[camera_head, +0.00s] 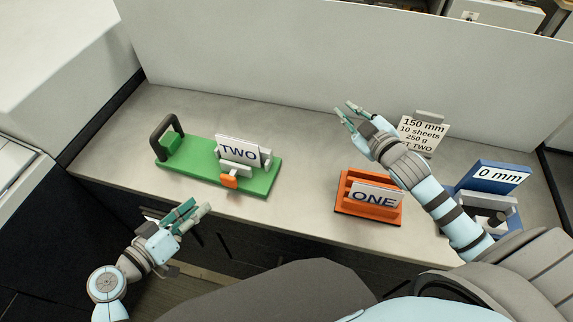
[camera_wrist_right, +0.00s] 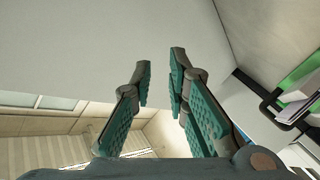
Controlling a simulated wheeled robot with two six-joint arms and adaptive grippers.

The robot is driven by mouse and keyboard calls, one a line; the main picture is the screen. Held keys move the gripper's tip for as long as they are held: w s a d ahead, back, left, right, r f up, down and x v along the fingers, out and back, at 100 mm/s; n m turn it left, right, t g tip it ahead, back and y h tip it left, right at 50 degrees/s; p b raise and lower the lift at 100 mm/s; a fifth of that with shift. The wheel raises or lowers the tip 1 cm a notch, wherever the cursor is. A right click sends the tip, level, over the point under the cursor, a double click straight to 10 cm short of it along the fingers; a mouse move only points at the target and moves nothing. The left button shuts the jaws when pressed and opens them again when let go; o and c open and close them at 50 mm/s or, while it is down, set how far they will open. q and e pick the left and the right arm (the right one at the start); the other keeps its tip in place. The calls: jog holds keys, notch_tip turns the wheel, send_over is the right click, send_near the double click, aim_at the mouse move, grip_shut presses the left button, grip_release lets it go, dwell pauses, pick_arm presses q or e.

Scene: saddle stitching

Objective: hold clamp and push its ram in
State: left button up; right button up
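A green base (camera_head: 262,183) lies on the left half of the table, with a dark upright handle (camera_head: 171,122) at its left end. A plate marked TWO (camera_head: 239,151) stands on it in grey holders, and an orange knob (camera_head: 229,182) sticks out at its front. I take this to be the clamp. Its handle shows at the right edge of the right wrist view (camera_wrist_right: 268,104). My left gripper (camera_head: 199,206) is open and empty, in front of the table edge. My right gripper (camera_head: 346,107) is open and empty, above the table's back, right of the green base.
An orange stand (camera_head: 345,206) holds a plate marked ONE. A blue device (camera_head: 478,178) with a 0 mm display stands at the right. A white sign (camera_head: 422,133) stands behind. A grey wall (camera_head: 300,50) borders the table's back. The table between the green base and orange stand is clear.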

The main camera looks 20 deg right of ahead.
jog(key=w+a+r+m+y, duration=0.25)
jog(key=a+m+y, duration=0.25)
jog(key=a+m, duration=0.5)
jog(key=w+a+r+m+y, duration=0.25)
jog(key=a+m+y, duration=0.4)
jog(key=m, duration=0.75)
jog(key=m+g+h, duration=0.1)
jog(key=m+g, duration=0.6)
jog(key=m, duration=0.3)
send_near(241, 166)
jog(key=shift+h, duration=0.25)
jog(key=x, duration=1.2)
jog(key=shift+a+r, duration=0.1)
jog(key=shift+c, duration=0.4)
grip_shut()
